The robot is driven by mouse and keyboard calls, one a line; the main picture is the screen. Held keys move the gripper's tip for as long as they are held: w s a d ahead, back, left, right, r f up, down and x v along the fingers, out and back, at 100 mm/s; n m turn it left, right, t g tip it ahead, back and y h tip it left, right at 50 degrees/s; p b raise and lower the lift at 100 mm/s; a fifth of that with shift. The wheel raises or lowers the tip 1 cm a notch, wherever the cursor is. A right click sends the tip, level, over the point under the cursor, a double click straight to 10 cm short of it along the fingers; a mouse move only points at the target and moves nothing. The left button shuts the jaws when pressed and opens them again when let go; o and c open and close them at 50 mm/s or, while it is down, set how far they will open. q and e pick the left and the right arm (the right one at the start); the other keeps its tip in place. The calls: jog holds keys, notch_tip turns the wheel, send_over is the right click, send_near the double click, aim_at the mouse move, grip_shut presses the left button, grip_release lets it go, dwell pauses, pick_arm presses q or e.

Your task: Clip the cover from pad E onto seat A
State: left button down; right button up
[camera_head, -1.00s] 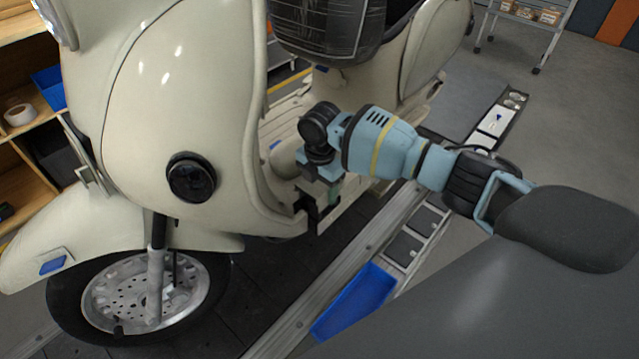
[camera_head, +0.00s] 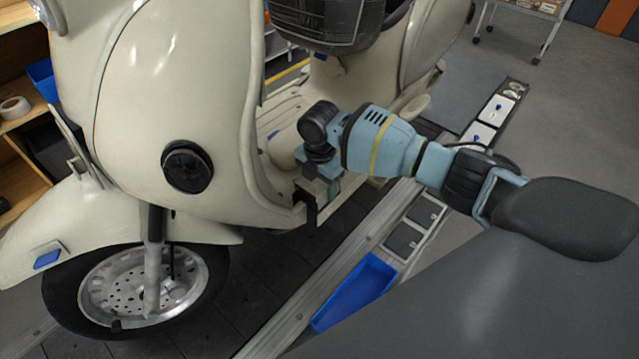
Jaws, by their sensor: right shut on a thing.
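My right gripper (camera_head: 318,188) points down beside the lower side of the cream scooter (camera_head: 130,110), close to the edge of its footboard. Its jaws are shut on a small piece, mostly hidden by the fingers, which I take to be the cover. I cannot tell whether that piece touches the scooter. A round black fitting (camera_head: 187,167) sits on the scooter's front body. I can read no letters, so I cannot tell which place is seat A or pad E. My left gripper is not in view.
A side strip holds dark pads (camera_head: 403,240), white pads (camera_head: 479,134) and a blue tray (camera_head: 355,291). The scooter's front wheel (camera_head: 140,285) stands on the dark slats. A wooden shelf (camera_head: 18,185) is at left, a wheeled rack (camera_head: 530,12) at the back right. Grey floor there is free.

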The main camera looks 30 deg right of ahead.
jog(key=shift+f, duration=0.25)
dwell(0.3)
dwell(0.4)
jog(key=shift+f, duration=0.1)
jog(key=shift+f, duration=0.15)
dwell(0.8)
jog(key=o, duration=1.1)
jog(key=shift+r, duration=0.2)
